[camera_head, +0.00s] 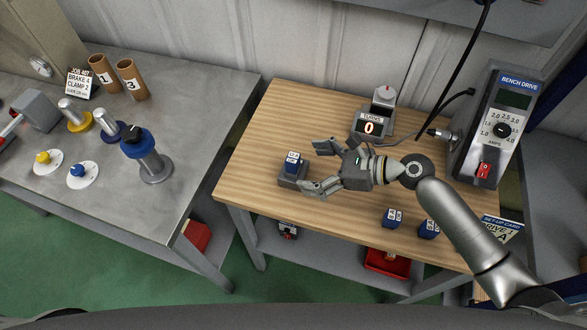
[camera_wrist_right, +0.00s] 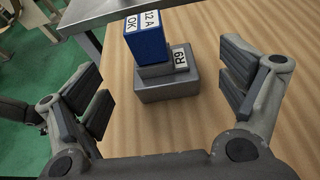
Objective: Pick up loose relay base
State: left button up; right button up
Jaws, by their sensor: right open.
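A grey relay base (camera_head: 291,183) stands on the wooden bench, with a blue relay (camera_head: 293,160) upright on it. In the right wrist view the base (camera_wrist_right: 168,90) is a grey block with a smaller grey step marked R9 on top. The blue relay (camera_wrist_right: 147,40) there reads "12 A OK". My right gripper (camera_head: 312,168) is open, its fingers pointing left toward the base. In the wrist view the base sits ahead, between the two spread fingers, with gaps on both sides; the fingers touch nothing. My left gripper is not in view.
Two more blue relays (camera_head: 392,217) (camera_head: 429,229) stand near the bench's front edge. A metal table (camera_head: 200,120) with spools and tubes is left, across a gap.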

aim_at(299, 166)
jog(key=p+x, duration=0.1)
jog(key=x, duration=0.3)
jog(key=shift+w+a, duration=0.1)
jog(key=shift+a, duration=0.2)
jog(key=shift+w+a+f, duration=0.1)
jog(key=shift+a, duration=0.1)
jog(key=c, duration=1.3)
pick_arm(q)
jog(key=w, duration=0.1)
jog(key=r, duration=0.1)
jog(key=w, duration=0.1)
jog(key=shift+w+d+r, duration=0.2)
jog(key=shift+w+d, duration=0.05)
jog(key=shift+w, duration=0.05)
